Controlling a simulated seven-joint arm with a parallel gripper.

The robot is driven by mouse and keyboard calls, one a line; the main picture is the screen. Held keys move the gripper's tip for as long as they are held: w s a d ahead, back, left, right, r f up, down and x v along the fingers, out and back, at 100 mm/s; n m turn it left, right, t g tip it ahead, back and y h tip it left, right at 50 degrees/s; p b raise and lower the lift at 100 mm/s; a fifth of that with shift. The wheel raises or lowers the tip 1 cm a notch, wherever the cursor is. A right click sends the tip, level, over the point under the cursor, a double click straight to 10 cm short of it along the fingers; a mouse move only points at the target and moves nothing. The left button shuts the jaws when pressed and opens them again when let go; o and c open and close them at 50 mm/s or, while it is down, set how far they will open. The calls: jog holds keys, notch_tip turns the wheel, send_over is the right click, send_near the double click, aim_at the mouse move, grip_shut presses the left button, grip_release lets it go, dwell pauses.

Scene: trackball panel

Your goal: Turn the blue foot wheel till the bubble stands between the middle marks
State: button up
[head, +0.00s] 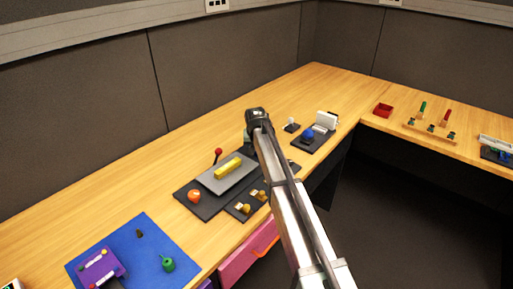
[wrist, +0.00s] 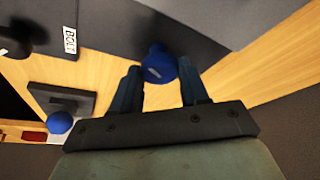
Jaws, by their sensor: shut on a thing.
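The blue foot wheel (wrist: 158,66) shows in the wrist view between the two fingers of my gripper (wrist: 159,73), which is shut on it. In the head view my arm hides the wheel and the fingertips. A yellow vial (head: 228,169) lies on the grey tilting plate (head: 212,183) in the head view. The bubble and its marks are too small to make out there, and the vial is not in the wrist view. An orange wheel (head: 194,196) stands at the near left corner of the dark base.
A red-knobbed lever (head: 218,153) rises behind the plate. Brass-coloured fittings (head: 243,208) sit on a dark panel in front. A blue trackball (head: 308,134) is to the right; it also shows in the wrist view (wrist: 60,123). A blue mat (head: 145,235) lies at left. Bare wood lies behind the plate.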

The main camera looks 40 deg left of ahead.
jog(key=m, duration=0.2)
jog(key=m+h, duration=0.1)
jog(key=m, duration=0.1)
jog(key=shift+a+m+t+h, duration=0.2)
jog(key=shift+m+t+h, duration=0.1)
jog(key=shift+m+h, duration=0.6)
jog(key=shift+m, duration=1.3)
jog(key=o, duration=1)
jog(key=shift+s, duration=0.1)
jog(key=v, duration=1.3)
jog(key=shift+s+a+r, duration=0.15)
jog(key=shift+s+r, duration=0.1)
jog(key=shift+r, duration=0.05)
